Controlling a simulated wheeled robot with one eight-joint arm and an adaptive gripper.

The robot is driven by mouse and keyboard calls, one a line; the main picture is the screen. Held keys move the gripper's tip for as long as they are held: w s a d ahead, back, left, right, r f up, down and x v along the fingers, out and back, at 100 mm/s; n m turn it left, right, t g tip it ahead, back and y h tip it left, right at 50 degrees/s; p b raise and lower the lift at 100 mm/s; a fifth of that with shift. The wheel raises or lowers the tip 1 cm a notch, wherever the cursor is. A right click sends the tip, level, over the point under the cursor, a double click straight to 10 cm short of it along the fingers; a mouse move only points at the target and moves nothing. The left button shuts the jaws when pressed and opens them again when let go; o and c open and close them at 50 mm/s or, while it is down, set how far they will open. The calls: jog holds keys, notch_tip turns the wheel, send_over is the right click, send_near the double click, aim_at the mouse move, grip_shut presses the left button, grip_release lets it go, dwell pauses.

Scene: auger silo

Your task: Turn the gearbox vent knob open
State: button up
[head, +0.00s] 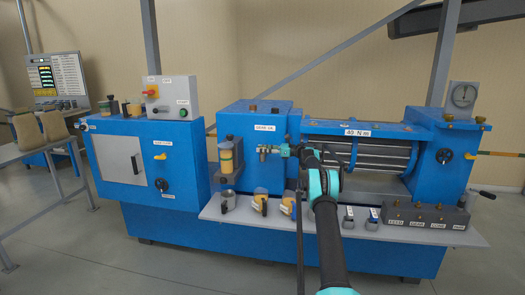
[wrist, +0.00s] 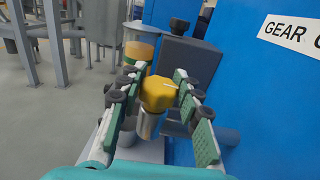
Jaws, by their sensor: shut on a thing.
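The yellow knob (wrist: 158,93) shows in the wrist view with a pale line on its top, on a short metal stem. My gripper (wrist: 160,88) has its green-padded fingers on either side of the knob and is shut on it. The head view shows my gripper (head: 284,150) in front of the blue gearbox housing (head: 236,118), beside a small grey metal fitting (head: 264,150). The knob cannot be made out clearly there. The lower stem is partly hidden in the wrist view.
A bottle with a yellow band (head: 227,157) stands left of my gripper. A blue cabinet (head: 185,150) is to the left. Open floor lies at the front left.

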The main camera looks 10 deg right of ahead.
dwell(0.3)
jog(key=o, duration=1.2)
jog(key=v, duration=1.2)
